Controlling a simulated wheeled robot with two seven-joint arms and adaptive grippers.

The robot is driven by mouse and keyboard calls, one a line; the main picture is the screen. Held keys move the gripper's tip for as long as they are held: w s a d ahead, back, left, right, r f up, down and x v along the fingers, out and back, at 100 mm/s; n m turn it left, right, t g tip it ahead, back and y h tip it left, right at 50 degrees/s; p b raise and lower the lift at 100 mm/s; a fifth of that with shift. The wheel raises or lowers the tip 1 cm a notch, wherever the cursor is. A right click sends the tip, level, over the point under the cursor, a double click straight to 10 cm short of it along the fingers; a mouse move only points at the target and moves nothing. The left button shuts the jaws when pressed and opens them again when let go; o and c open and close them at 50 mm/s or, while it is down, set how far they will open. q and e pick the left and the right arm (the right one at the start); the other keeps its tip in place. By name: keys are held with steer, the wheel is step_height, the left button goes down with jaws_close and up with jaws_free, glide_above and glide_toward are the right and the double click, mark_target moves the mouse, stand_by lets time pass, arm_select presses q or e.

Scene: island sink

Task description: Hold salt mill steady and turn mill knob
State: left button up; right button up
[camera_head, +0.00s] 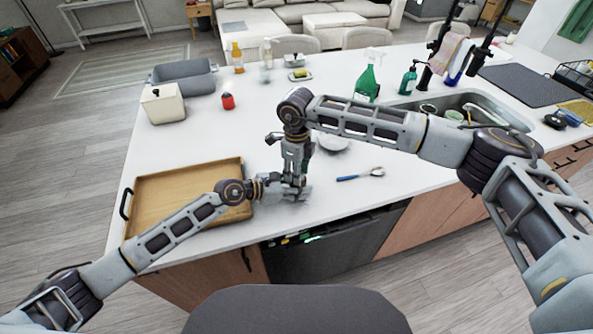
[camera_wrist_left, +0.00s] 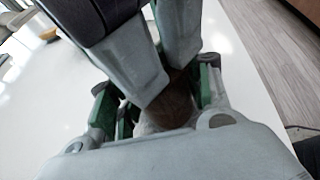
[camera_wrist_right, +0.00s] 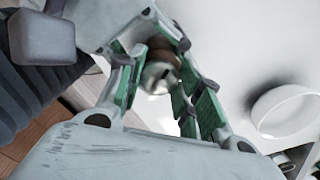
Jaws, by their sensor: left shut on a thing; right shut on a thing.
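The salt mill is hidden behind my grippers in the head view. The left wrist view shows its brown wooden body (camera_wrist_left: 178,108) between my left fingers. The right wrist view shows its shiny metal knob (camera_wrist_right: 158,76) with brown wood beside it. My left gripper (camera_head: 277,184) reaches in from the left, low over the counter, and is shut on the mill. My right gripper (camera_head: 296,187) points down from above at the same spot and is shut on the mill's knob end. The two grippers are very close together; whether they touch is unclear.
A wooden tray (camera_head: 183,177) lies left of the grippers. A white bowl (camera_head: 334,144) stands just behind them, also in the right wrist view (camera_wrist_right: 291,110). A blue-handled spoon (camera_head: 360,174) lies to the right. The counter's front edge is near; the sink (camera_head: 480,101) is farther right.

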steer(key=shift+w+m, duration=0.1)
steer(key=shift+m, duration=1.2)
steer(key=o, duration=1)
steer(key=shift+o, duration=0.2)
step_height(320, 180, up, 12)
steer(key=shift+d, duration=0.1)
steer(key=c, duration=0.3)
